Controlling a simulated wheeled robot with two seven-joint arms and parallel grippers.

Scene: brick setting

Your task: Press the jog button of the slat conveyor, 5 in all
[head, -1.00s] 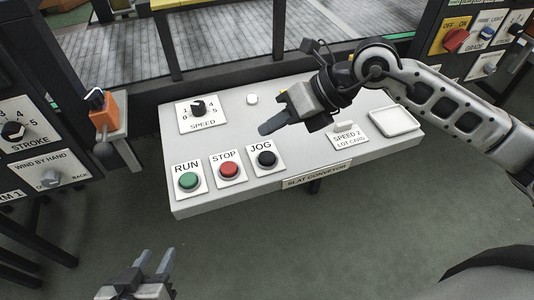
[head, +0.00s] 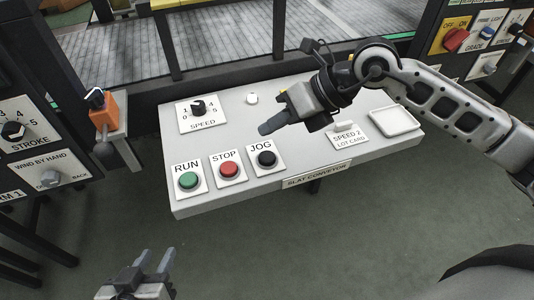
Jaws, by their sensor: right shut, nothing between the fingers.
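The black jog button (head: 266,158) sits on a white plate marked JOG, on the light grey slat conveyor panel (head: 235,133). To its left are the red STOP button (head: 229,169) and the green RUN button (head: 188,180). My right gripper (head: 264,130) is shut and empty, its fingertips above and behind the jog button, seemingly apart from it. My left gripper (head: 160,261) is low at the left, in front of the panel, with its two fingers apart and nothing between them.
A speed dial (head: 198,107) and a small white knob (head: 252,99) are at the panel's back. An orange box with a lever (head: 104,112) stands left. The slatted conveyor bed (head: 120,52) runs behind.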

